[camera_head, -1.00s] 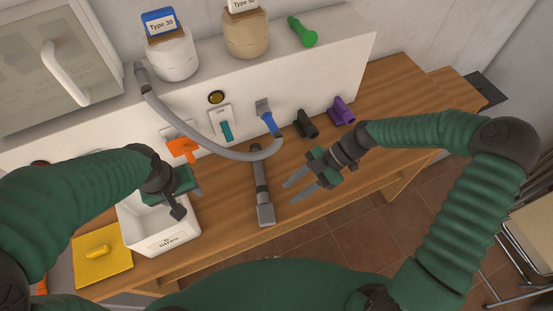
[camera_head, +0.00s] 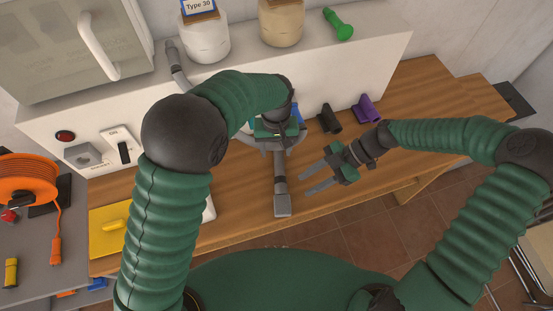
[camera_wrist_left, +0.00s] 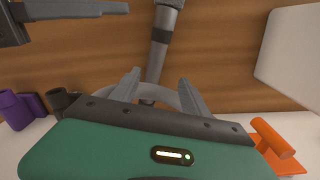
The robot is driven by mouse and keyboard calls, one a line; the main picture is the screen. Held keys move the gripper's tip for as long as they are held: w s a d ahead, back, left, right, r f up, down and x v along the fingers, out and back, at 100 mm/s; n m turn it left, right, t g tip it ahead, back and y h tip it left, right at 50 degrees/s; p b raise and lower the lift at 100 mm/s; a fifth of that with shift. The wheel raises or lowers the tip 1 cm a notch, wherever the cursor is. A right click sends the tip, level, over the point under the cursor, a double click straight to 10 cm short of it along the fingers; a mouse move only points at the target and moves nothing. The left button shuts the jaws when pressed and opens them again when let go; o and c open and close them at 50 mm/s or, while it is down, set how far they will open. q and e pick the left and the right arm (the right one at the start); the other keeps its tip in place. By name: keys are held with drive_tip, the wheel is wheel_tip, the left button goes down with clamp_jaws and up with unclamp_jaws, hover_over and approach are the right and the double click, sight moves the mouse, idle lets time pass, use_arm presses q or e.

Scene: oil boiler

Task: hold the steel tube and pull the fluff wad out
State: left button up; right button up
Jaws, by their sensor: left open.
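The steel tube (camera_head: 281,190) lies on the wooden bench, its wide grey end towards me. It also shows in the left wrist view (camera_wrist_left: 159,50). My left gripper (camera_head: 275,140) is over the tube's far end; its open fingers (camera_wrist_left: 157,88) show on either side of the tube in the wrist view. I cannot tell whether they touch it. My right gripper (camera_head: 307,178) is open and empty, right of the tube, its fingers pointing towards it. I cannot make out a fluff wad.
A grey hose (camera_wrist_left: 185,97) runs by the tube's far end, partly hidden. Black (camera_head: 329,119) and purple (camera_head: 366,109) holders stand at the back right. A white bin (camera_wrist_left: 292,55) is left of the tube, mostly behind my left arm. A yellow lid (camera_head: 108,232) lies further left.

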sight(280, 164)
use_arm(q)
drive_tip(key=f, duration=0.2)
drive_tip(key=d+f, duration=0.1)
drive_tip(key=f, duration=0.2)
drive_tip(key=d+f, duration=0.1)
drive_tip(key=f, duration=0.2)
drive_tip(key=shift+s, duration=0.1)
drive_tip(key=shift+f, duration=0.25)
drive_tip(key=shift+a, duration=0.65)
drive_tip(key=shift+c, duration=0.3)
drive_tip(key=c, duration=0.5)
drive_tip(key=shift+d, duration=0.5)
clamp_jaws()
use_arm(e)
drive_tip(key=shift+s+d, duration=0.1)
drive_tip(key=shift+d, duration=0.65)
use_arm(q)
drive_tip(key=shift+a, duration=0.35)
use_arm(e)
drive_tip(key=shift+a, duration=0.3)
use_arm(q)
drive_tip(key=shift+d, duration=0.15)
use_arm(e)
drive_tip(key=shift+d, duration=0.15)
